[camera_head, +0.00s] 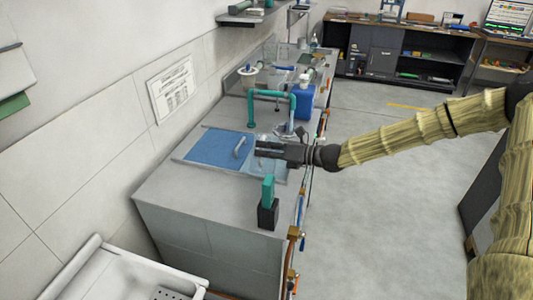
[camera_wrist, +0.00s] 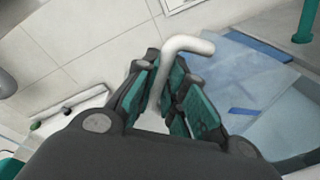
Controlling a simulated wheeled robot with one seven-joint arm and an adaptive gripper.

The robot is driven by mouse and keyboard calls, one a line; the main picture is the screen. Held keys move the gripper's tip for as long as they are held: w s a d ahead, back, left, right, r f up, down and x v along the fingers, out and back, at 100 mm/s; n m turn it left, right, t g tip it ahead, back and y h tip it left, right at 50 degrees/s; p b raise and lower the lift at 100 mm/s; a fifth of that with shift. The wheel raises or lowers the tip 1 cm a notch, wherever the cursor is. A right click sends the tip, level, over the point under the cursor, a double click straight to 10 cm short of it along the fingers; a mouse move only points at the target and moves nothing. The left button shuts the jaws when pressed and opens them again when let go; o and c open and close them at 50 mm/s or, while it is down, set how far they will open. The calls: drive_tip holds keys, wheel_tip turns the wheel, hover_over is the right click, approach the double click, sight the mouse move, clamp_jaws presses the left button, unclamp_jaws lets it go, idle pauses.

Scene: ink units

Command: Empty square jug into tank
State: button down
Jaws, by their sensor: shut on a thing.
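My gripper (camera_head: 262,149) reaches in from the right over the counter. In the wrist view its green-padded fingers (camera_wrist: 172,98) are closed around a bent white handle (camera_wrist: 187,45), which sticks out past the tips. The handle also shows in the head view (camera_head: 240,147). A clear, pale-blue boxy body, possibly the square jug (camera_wrist: 262,75), lies beside the fingers; I cannot tell how it joins the handle or how much liquid it holds. A blue rectangular surface, probably the tank (camera_head: 205,148), is set in the counter left of my gripper.
A teal pipe frame (camera_head: 275,94) and a blue canister (camera_head: 304,103) stand behind my gripper. A black block with a teal upright (camera_head: 268,205) stands near the counter's front. The counter (camera_head: 190,198) is bare to its left. A white basin (camera_head: 125,278) is at lower left.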

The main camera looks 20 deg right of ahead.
sight(265, 163)
drive_tip(key=shift+s+a+f+n+t+b, duration=0.15)
drive_tip(key=shift+f+n+b, duration=0.45)
drive_tip(key=shift+b, duration=0.95)
drive_tip(key=shift+s+a+f+n+t+b, duration=0.2)
drive_tip(key=shift+n+b, duration=0.6)
drive_tip(key=shift+b, duration=0.75)
wheel_tip(265, 163, down, 2)
drive_tip(key=n+b, duration=0.2)
drive_tip(key=b, duration=0.3)
drive_tip(key=shift+w+d+t+b, duration=0.1)
drive_tip(key=shift+d+t+b, duration=0.05)
drive_tip(key=shift+t+b, duration=0.15)
drive_tip(key=f+n+b, duration=0.1)
drive_tip(key=b, duration=0.1)
drive_tip(key=f+n+b, duration=0.1)
drive_tip(key=b, duration=0.2)
drive_tip(key=shift+w+d+f+y, duration=0.1)
drive_tip(key=shift+w+d+y, duration=0.1)
drive_tip(key=shift+w+y, duration=0.2)
drive_tip(key=shift+n, duration=0.3)
